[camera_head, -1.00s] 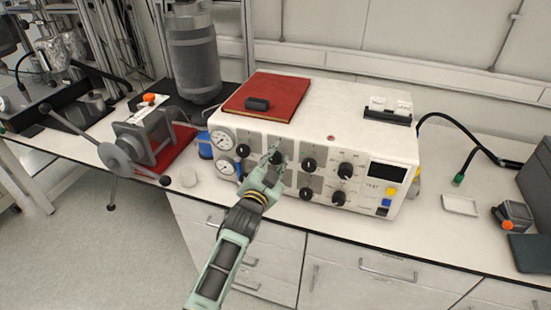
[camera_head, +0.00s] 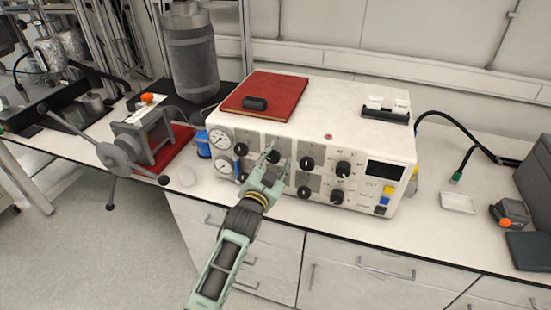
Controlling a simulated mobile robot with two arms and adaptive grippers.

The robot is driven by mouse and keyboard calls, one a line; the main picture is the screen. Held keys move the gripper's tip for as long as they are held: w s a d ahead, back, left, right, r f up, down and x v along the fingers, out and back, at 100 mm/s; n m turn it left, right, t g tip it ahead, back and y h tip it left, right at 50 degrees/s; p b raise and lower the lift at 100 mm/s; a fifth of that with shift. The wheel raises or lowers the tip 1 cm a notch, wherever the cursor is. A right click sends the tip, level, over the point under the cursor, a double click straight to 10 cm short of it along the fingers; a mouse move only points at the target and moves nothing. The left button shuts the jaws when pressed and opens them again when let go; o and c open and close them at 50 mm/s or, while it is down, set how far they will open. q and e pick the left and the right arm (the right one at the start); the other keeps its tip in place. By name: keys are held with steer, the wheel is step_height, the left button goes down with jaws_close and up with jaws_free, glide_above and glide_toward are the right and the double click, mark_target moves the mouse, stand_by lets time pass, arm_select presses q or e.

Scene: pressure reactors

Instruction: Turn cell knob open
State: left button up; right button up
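A white control box (camera_head: 340,115) stands on the bench, with several black knobs on its front panel. The labels are too small to read, so I cannot tell which knob is the cell knob. My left gripper (camera_head: 276,158) is in front of the panel, with its fingers apart at an upper knob (camera_head: 274,156) second from the left. The fingers partly cover this knob, and I cannot tell whether they touch it. Other knobs show at the upper left (camera_head: 240,149), to the right (camera_head: 306,163) and below it (camera_head: 304,192). My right gripper is not in view.
Two gauges (camera_head: 221,139) sit at the panel's left edge. A red book (camera_head: 265,96) with a small black object lies on the box. A clamp device with handles (camera_head: 115,157) stands at left. A white dish (camera_head: 458,203) lies at right. The bench front edge is close below the box.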

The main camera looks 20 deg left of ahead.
arm_select(q)
steer(key=shift+a+f, duration=0.1)
steer(key=shift+a, duration=0.2)
steer(key=s, duration=1.2)
steer(key=shift+a, duration=0.15)
